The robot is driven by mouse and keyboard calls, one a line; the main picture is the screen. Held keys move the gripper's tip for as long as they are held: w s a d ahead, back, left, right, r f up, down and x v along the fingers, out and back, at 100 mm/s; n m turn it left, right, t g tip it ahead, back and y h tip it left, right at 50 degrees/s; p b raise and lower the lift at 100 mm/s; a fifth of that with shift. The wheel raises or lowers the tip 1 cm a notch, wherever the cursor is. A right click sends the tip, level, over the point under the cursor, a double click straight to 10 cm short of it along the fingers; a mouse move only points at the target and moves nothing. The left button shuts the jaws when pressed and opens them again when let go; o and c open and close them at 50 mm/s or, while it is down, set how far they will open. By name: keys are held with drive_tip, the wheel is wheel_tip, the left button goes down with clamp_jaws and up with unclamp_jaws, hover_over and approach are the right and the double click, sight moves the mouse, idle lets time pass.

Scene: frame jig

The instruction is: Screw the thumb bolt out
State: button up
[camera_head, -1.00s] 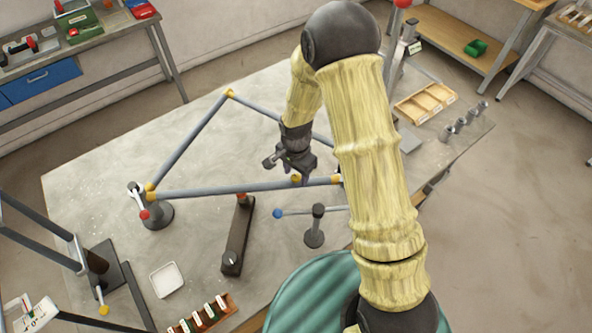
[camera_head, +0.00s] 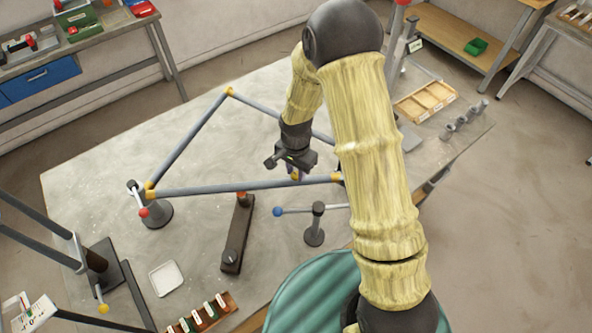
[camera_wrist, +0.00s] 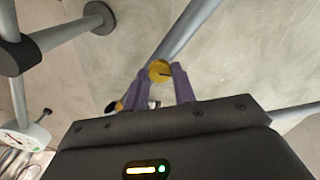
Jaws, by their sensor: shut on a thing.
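The thumb bolt (camera_wrist: 160,71) shows in the wrist view as a round yellow head with a dark mark on it. My gripper's two purple fingertips (camera_wrist: 161,78) are shut on its sides. In the head view my gripper (camera_head: 294,170) points down at the front tube of the frame (camera_head: 210,191), and yellow shows just below the fingers. The frame is a triangle of grey tubes with yellow corner joints. The bolt's shaft and thread are hidden, so I cannot tell how deep it sits.
A post with a red knob (camera_head: 143,212) stands at the frame's left corner. A post with a blue-ended lever (camera_head: 314,238) stands in front. A dark bar fixture (camera_head: 237,235), a white dish (camera_head: 167,279) and a wooden tray (camera_head: 427,101) are on the table.

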drive_tip(key=n+b, duration=0.1)
drive_tip(key=n, duration=0.2)
drive_tip(key=shift+f+n, duration=0.1)
drive_tip(key=shift+n, duration=0.3)
drive_tip(key=n+b, duration=0.1)
drive_tip(key=n, duration=0.3)
drive_tip(key=shift+n, duration=0.3)
drive_tip(key=n, duration=0.4)
drive_tip(key=shift+n+b, duration=0.3)
drive_tip(key=shift+b, duration=0.1)
drive_tip(key=n, duration=0.3)
drive_tip(key=shift+n, duration=0.3)
drive_tip(key=n, duration=0.3)
drive_tip(key=shift+n+p, duration=0.3)
drive_tip(key=shift+p, duration=0.1)
drive_tip(key=n+p, duration=0.1)
drive_tip(key=n, duration=0.3)
drive_tip(key=shift+n, duration=0.3)
drive_tip(key=n+p, duration=0.2)
drive_tip(key=n, duration=0.2)
drive_tip(key=shift+d+n+p, duration=0.1)
drive_tip(key=shift+n+p, duration=0.45)
drive_tip(key=shift+n, duration=1.35)
